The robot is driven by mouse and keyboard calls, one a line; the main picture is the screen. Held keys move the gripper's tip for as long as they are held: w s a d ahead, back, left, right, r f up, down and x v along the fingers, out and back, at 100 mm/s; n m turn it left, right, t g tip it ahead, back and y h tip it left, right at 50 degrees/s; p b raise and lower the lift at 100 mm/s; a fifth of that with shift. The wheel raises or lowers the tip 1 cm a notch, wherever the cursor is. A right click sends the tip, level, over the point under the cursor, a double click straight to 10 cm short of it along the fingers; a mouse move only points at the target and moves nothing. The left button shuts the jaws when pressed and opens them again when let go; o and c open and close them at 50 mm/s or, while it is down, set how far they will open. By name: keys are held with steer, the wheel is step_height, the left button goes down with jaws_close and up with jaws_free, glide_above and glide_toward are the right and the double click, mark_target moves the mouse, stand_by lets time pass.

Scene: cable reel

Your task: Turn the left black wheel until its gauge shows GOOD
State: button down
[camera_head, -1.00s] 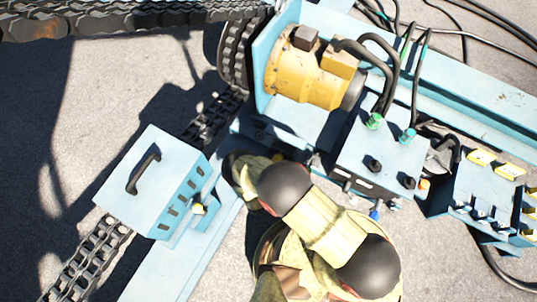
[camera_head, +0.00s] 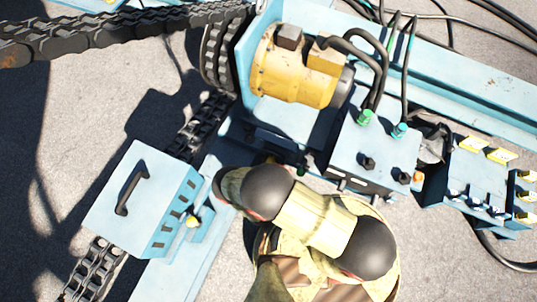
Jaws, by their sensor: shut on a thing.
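Two small black knobs stand on top of a blue control box: a left one (camera_head: 367,163) and a right one (camera_head: 401,177). I cannot tell whether the left one is the task's left black wheel. No gauge face or GOOD mark is readable. My arm reaches up from the bottom centre and bends left, in front of the blue control box (camera_head: 376,135). Its end lies near the middle, between the box and a blue case. My gripper's fingers do not show, so what they hold is hidden.
A blue case (camera_head: 140,193) with a black handle stands at left. A yellow motor (camera_head: 295,72) with black hoses is above my arm. A heavy chain (camera_head: 115,32) crosses the top left. A blue valve panel (camera_head: 478,178) is at right. Bare ground shows at left.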

steer(key=shift+a, duration=0.1)
steer(key=c, duration=1.1)
jaws_free()
steer(key=v, duration=0.7)
steer(key=shift+s, duration=0.25)
stand_by(0.4)
